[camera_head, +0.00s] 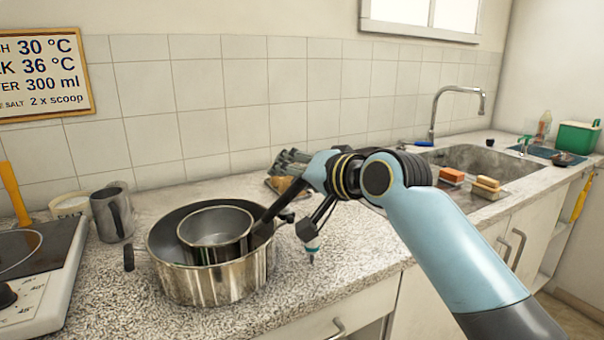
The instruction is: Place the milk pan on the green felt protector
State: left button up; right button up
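The milk pan (215,228) is a small steel pan with a dark inside. My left gripper is out of view.
A hob (45,270) and a grey mug (113,213) stand left of the pot. Something with several grey prongs (290,165) is behind my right gripper. The sink (485,165) with sponges (452,175) is at the right. Bare counter (365,245) lies right of the pot.

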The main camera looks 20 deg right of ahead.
jog(key=v, duration=1.2)
jog(key=shift+r+p, duration=0.35)
jog(key=shift+p, duration=0.05)
